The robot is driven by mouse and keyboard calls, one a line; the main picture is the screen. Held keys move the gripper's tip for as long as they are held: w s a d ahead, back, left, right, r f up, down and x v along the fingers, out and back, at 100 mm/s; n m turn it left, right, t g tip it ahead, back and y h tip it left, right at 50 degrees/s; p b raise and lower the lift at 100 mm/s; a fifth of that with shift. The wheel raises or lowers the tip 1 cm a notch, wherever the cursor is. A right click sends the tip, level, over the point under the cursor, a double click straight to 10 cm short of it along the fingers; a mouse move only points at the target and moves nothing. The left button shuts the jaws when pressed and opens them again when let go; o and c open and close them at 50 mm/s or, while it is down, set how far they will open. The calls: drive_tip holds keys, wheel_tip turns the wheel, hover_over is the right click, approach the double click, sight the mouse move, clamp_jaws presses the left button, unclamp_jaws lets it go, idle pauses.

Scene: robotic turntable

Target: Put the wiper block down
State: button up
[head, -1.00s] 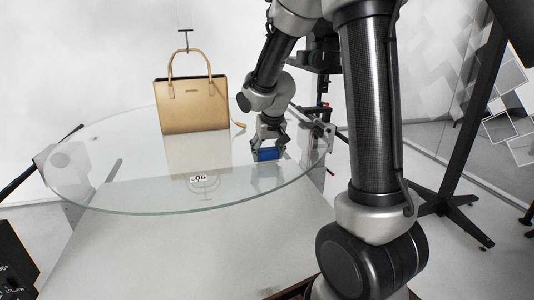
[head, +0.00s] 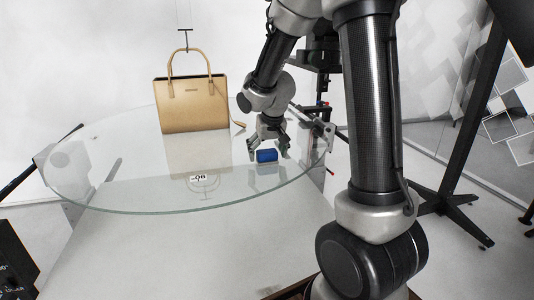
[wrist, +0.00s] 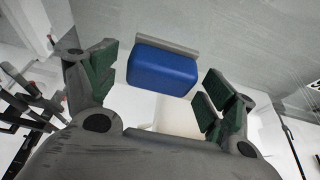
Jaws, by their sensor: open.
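The wiper block (head: 267,155) is a small blue block that rests on the right part of the round glass turntable (head: 130,200). In the wrist view the blue wiper block (wrist: 162,73) has a grey strip along its upper edge. My gripper (head: 268,150) is at the block, with one finger on each side of it. In the wrist view my gripper (wrist: 158,88) is open, with clear gaps between its green finger pads and the block.
A tan handbag (head: 193,105) stands upright on the glass, left of my gripper, its strap end reaching toward the gripper. A thin hanger (head: 184,38) hangs above the bag. The left part of the glass is clear.

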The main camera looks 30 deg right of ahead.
drive_tip(key=v, duration=0.7)
drive_tip(key=shift+a, duration=0.1)
